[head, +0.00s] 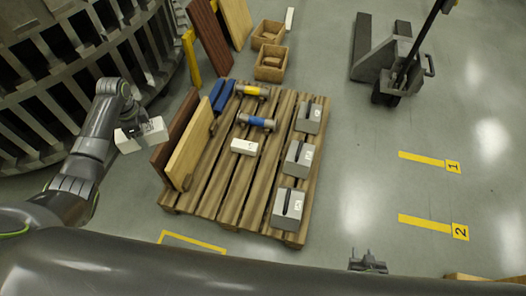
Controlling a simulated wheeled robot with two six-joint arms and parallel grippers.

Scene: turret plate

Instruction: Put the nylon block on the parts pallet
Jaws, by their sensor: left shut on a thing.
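My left gripper (132,127) is shut on a white nylon block (153,136) with dark marks on it. It holds the block off the left side of the wooden parts pallet (225,185), next to the boards standing there. The gripper's fingers partly cover the block. A second, similar white block (244,147) lies on the middle of the pallet. My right gripper (367,262) shows small at the bottom, right of the pallet and away from its parts; its jaw gap is unclear.
Slotted grey blocks (298,158) line the pallet's right side. Yellow and blue-banded cylinders (256,122) and blue pieces (222,96) sit toward its back. Tan and brown boards (190,142) stand along its left edge. A pallet jack (392,75) stands at upper right.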

